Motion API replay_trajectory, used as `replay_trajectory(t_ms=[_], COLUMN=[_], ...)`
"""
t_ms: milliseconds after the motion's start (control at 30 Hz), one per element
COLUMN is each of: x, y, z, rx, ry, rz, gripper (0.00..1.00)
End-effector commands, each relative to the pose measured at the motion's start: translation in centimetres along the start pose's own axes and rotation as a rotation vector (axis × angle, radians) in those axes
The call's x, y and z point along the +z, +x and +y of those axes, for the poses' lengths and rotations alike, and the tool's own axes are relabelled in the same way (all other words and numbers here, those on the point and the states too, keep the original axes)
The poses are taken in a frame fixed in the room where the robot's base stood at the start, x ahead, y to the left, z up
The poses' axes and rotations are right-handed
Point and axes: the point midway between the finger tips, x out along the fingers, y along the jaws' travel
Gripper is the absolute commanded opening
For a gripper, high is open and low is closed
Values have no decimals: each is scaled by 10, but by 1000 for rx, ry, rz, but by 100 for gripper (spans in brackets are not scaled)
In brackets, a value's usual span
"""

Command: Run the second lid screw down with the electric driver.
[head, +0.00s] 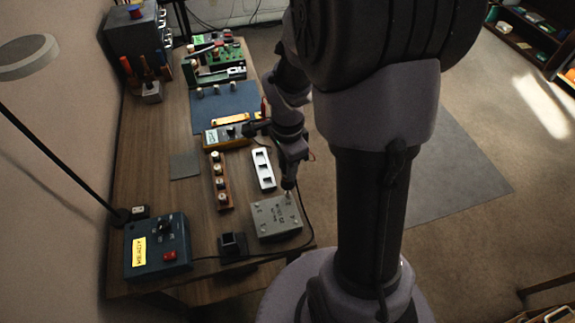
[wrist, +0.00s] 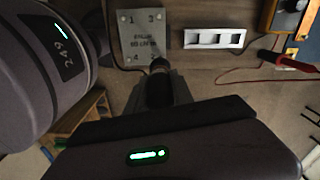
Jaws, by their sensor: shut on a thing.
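The grey lid (head: 268,222) lies near the table's right edge, its corners numbered; it also shows at the top of the wrist view (wrist: 138,32). My gripper (head: 291,158) is above the lid's far right corner, shut on the dark electric driver (head: 288,184). The driver points down, its lower end at that corner in the head view. In the wrist view, the driver's dark body (wrist: 158,88) covers part of the lid's lower edge. The screw under the driver is hidden, and I cannot tell whether the bit touches it.
A blue control box (head: 158,246) with a yellow READY label and red button stands at the near left. A black holder (head: 233,246) sits left of the lid. A knob rack (head: 220,182) and white slotted plate (head: 263,169) lie beyond it. A black cable runs around the lid.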

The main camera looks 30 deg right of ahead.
Motion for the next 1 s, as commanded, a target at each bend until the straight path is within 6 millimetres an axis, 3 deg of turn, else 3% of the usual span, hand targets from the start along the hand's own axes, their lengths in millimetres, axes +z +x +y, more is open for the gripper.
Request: replay_trajectory(t_ms=[1000], x=[0], y=[9], z=[0], rx=[0], ry=[0], rz=[0], gripper=[0])
